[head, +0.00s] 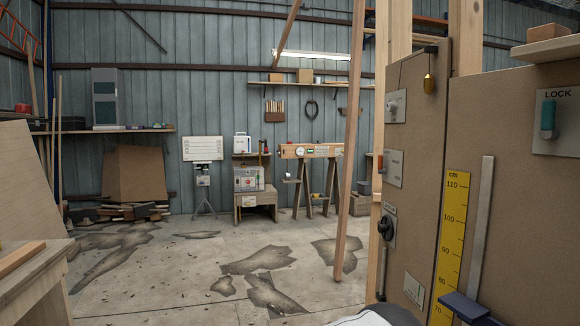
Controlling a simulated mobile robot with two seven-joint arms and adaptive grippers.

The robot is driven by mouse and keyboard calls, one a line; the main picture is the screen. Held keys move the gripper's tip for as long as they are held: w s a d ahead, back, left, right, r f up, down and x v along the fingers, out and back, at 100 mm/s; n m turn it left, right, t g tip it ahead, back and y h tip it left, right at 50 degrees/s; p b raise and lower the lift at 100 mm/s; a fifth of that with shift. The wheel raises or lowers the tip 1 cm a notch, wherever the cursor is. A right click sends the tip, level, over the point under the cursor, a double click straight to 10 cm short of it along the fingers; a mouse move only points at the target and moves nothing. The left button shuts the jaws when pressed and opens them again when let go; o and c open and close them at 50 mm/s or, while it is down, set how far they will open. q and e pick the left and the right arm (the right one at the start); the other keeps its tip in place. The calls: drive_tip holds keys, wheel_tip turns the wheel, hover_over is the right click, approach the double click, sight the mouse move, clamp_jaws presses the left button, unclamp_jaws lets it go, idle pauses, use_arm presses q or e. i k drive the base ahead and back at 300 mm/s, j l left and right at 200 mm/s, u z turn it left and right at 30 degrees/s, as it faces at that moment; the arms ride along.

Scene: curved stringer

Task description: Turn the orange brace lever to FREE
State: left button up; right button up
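A leaning wooden brace (350,150) runs from the top of the picture to the floor, left of the panel. Neither gripper shows; only a white and black part, probably mine, is at the bottom edge.
The brown panel (510,200) fills the right side, with a yellow centimetre scale (453,225), a grey metal bar (481,225) and a dark blue block (467,308). A wooden bench (35,275) stands at lower left. The patched concrete floor (180,270) between is open.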

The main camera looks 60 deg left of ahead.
sight(381, 170)
drive_tip(key=u, duration=1.3)
drive_tip(key=i+j+u, duration=0.35)
drive_tip(key=i, duration=0.3)
drive_tip(key=i+j+u, duration=0.3)
drive_tip(key=i, duration=0.4)
drive_tip(key=i+u, duration=0.35)
drive_tip(key=i, duration=0.35)
drive_tip(key=i+z, duration=0.45)
drive_tip(key=i+j+z, duration=0.2)
drive_tip(key=z, duration=0.2)
drive_tip(key=i+j+z, duration=0.3)
drive_tip(key=z, duration=0.15)
drive_tip(key=i+j+z, duration=0.25)
drive_tip(key=j+z, duration=0.2)
drive_tip(key=i+j+z, duration=0.2)
drive_tip(key=j+z, duration=0.2)
drive_tip(key=i+j+z, duration=0.1)
drive_tip(key=j+z, duration=0.8)
drive_tip(key=i+j, duration=0.05)
drive_tip(key=j, duration=0.05)
